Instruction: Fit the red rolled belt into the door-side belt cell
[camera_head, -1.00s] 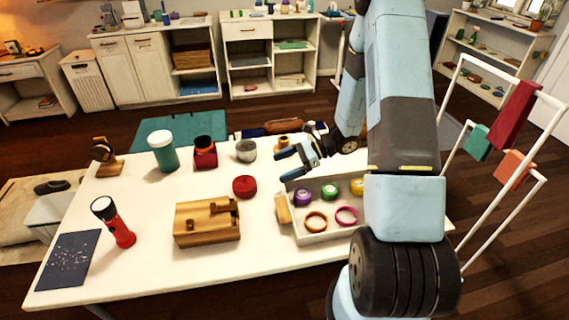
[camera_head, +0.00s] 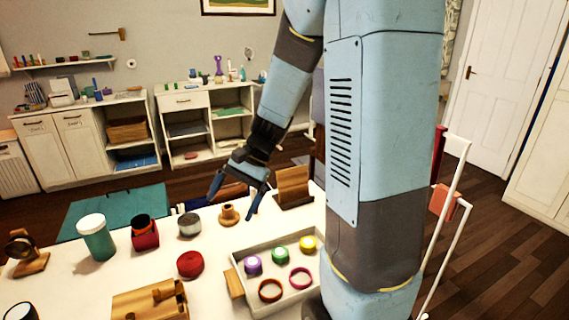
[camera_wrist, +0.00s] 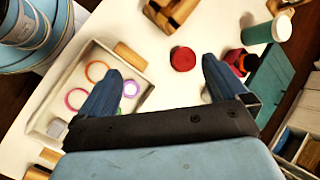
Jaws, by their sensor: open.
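A red round roll (camera_head: 190,264), apparently the rolled belt, lies on the white table between the wooden block with slots (camera_head: 150,303) and the white tray (camera_head: 237,262). The tray holds a purple roll (camera_head: 253,265), a green roll (camera_head: 280,254), a yellow roll (camera_head: 308,244) and two rings. I cannot tell which place is the door-side belt cell. My gripper (camera_head: 232,203) is open and empty above the table's back part. In the wrist view, the red roll (camera_wrist: 183,58) shows between and beyond the fingertips (camera_wrist: 160,67), apart from them.
A green jar with white lid (camera_head: 96,238), a red box (camera_head: 145,233), a grey tin (camera_head: 189,225) and a wooden stand (camera_head: 294,188) stand near the back of the table. A white rail frame (camera_head: 452,210) is at right. My arm hides the table's right part.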

